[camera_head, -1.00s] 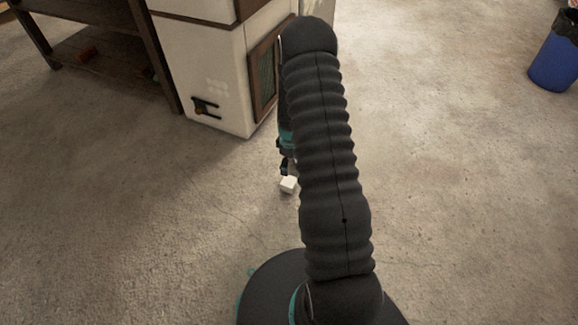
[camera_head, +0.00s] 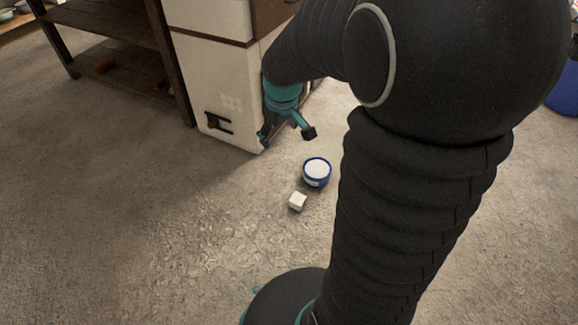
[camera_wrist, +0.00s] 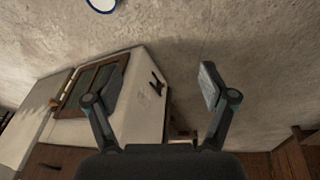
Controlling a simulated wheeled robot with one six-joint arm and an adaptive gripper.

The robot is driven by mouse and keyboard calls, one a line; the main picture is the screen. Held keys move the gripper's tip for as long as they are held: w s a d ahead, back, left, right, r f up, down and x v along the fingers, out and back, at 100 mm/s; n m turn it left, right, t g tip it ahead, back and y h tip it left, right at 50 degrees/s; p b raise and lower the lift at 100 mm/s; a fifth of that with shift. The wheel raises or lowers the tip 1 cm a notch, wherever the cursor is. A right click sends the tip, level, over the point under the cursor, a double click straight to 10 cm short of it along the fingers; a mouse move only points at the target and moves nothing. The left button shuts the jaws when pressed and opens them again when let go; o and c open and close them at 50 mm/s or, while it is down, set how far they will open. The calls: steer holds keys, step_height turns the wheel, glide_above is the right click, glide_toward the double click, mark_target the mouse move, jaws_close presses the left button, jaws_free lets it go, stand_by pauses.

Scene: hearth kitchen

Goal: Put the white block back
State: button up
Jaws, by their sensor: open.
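The white block (camera_head: 298,201) lies on the concrete floor in the head view, in front of my arm's base. Just behind it, close by, stands a round blue container (camera_head: 317,173) with a white top or contents. My gripper (camera_head: 287,134) is open and empty, above the floor beside the white cabinet, up and left of the container. In the wrist view my gripper (camera_wrist: 157,95) shows its two fingers wide apart with nothing between them. The container's edge shows at the top of the wrist view (camera_wrist: 102,4). The block is not seen there.
The white cabinet (camera_head: 215,85) with a dark latch stands close to my gripper. A dark wooden shelf (camera_head: 120,60) holding a red item is at the left. A blue bin (camera_head: 565,92) is at the right edge. The floor at front left is clear.

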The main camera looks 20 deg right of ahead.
steer(key=s+a+r+m+t, duration=0.1)
steer(key=s+a+r, duration=0.1)
steer(key=s, duration=0.4)
steer(key=s+a+r+m, duration=0.1)
steer(key=s+a+r, duration=0.1)
steer(key=s+r, duration=0.2)
steer(key=s+a+r+m+t, duration=0.1)
steer(key=s+r, duration=0.3)
steer(key=s, duration=0.5)
steer(key=shift+s+a+t, duration=0.3)
steer(key=shift+s+a, duration=0.1)
steer(key=shift+a, duration=0.15)
